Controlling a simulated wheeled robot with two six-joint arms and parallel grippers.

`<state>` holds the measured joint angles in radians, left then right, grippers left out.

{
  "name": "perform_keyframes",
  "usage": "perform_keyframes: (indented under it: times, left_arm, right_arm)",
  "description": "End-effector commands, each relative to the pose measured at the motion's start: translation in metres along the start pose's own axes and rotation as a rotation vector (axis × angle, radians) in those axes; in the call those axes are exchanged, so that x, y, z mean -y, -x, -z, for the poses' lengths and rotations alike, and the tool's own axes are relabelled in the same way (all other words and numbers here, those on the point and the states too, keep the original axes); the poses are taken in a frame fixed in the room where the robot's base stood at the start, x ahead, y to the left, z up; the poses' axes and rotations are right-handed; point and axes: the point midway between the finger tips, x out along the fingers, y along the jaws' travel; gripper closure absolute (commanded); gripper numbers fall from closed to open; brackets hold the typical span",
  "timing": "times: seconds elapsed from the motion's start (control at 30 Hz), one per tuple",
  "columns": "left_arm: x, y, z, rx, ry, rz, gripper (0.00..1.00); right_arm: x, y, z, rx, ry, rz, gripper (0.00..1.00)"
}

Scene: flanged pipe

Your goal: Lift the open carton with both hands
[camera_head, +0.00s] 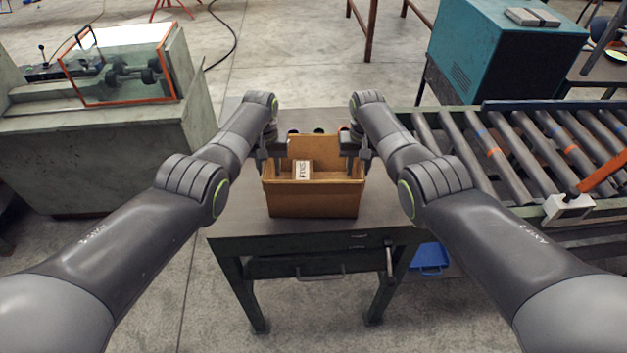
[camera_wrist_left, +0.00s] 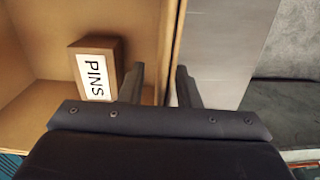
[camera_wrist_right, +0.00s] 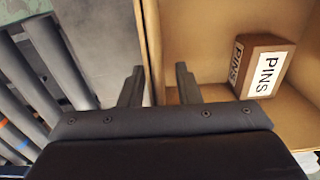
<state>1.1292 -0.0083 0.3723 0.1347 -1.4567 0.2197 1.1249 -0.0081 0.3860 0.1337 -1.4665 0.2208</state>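The open brown carton (camera_head: 313,200) stands upright on the metal table, its taller back panel facing away. Inside it lies a small box labelled PINS (camera_head: 303,170), which also shows in the left wrist view (camera_wrist_left: 97,85) and the right wrist view (camera_wrist_right: 268,70). My left gripper (camera_wrist_left: 158,75) is open at the carton's left wall, one finger inside and one outside. My right gripper (camera_wrist_right: 160,75) is open at the right wall, likewise straddling it. Gaps show between the fingers and the walls. The fingertips are partly hidden in the head view.
The table (camera_head: 235,222) has bare top around the carton. Small dark and red-orange items (camera_head: 343,128) sit behind it, partly hidden. A roller conveyor (camera_head: 500,140) adjoins on the right. A concrete-coloured bench (camera_head: 100,150) stands at left, a teal cabinet (camera_head: 500,55) at back right.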

Motion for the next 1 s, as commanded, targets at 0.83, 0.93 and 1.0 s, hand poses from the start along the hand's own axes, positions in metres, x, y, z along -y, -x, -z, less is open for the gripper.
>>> perform_keyframes:
  times: [0.83,0.93,1.0]
  left_arm:
    - [0.0001,0.0024,0.0005,-0.001,0.000,0.000,1.00]
    - [0.0001,0.0055,0.0005,-0.001,0.000,0.000,1.00]
    - [0.0001,0.0090,0.0005,-0.001,0.000,0.000,1.00]
  right_arm:
    - [0.0000,0.0027,0.0006,-0.002,0.000,0.000,1.00]
    - [-0.0001,0.0058,0.0006,-0.002,0.000,0.000,1.00]
    - [-0.0001,0.0093,0.0006,-0.002,0.000,0.000,1.00]
